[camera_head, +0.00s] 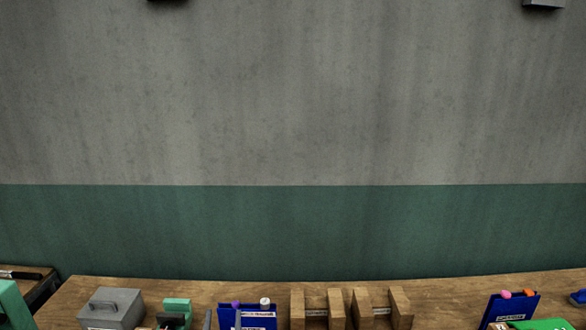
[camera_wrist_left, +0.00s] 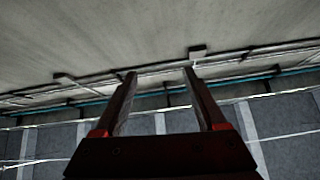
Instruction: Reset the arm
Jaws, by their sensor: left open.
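My left gripper (camera_wrist_left: 160,75) shows in the left wrist view, with its two fingers apart and nothing between them. It points at a grey surface with pipes or rails, well away from any object. In the head view neither gripper clearly shows. My right gripper is not in either view.
A wooden table (camera_head: 250,288) runs along the bottom of the head view. On it stand a grey lidded box (camera_head: 112,308), a green clamp-like tool (camera_head: 177,308), blue holders (camera_head: 247,317) and wooden blocks (camera_head: 335,308). A grey and green wall (camera_head: 290,230) stands behind.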

